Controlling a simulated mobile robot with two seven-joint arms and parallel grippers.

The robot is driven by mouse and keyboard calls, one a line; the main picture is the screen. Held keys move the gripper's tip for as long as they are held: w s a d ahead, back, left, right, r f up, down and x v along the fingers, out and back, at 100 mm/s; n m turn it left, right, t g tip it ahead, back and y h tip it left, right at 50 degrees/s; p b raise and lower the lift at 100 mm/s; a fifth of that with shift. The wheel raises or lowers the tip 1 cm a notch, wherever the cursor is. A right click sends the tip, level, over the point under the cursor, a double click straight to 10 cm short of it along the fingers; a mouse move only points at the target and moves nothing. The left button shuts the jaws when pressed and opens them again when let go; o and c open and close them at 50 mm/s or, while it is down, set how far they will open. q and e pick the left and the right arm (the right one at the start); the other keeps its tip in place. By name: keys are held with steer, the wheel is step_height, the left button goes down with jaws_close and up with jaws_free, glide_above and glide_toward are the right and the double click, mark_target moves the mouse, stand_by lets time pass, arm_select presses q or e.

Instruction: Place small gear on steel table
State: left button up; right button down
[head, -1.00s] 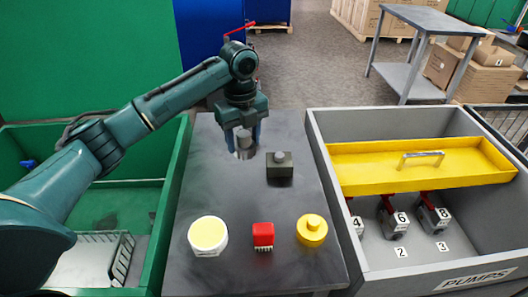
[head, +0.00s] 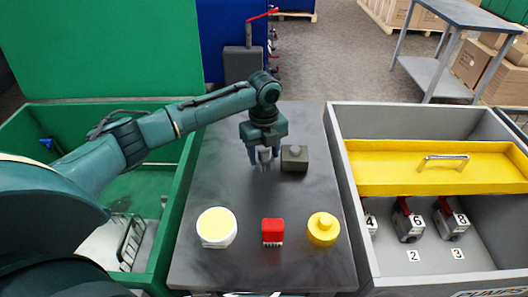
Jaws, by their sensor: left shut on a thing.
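My left gripper (head: 264,160) points down over the steel table (head: 270,190), in its rear half. It is shut on a small grey metal piece, the small gear (head: 265,155), mostly hidden between the fingers. I cannot tell whether the piece touches the table. A dark grey block (head: 294,159) stands just right of the gripper. Nearer on the table are a white round tub with a pale yellow top (head: 216,227), a red block (head: 272,231) and a yellow round piece with a knob (head: 323,228). My right gripper is out of view.
A green bin (head: 160,240) stands left of the table. A grey crate (head: 350,215) with a yellow tray (head: 400,170) and several numbered red-handled parts is on the right. The middle of the table, between gripper and front row, is clear.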

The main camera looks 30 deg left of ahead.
mark_target(264, 148)
arm_select(q)
steer(key=o, duration=1)
steer(key=shift+f, duration=0.1)
step_height(264, 148, up, 12)
steer(key=shift+r, duration=0.15)
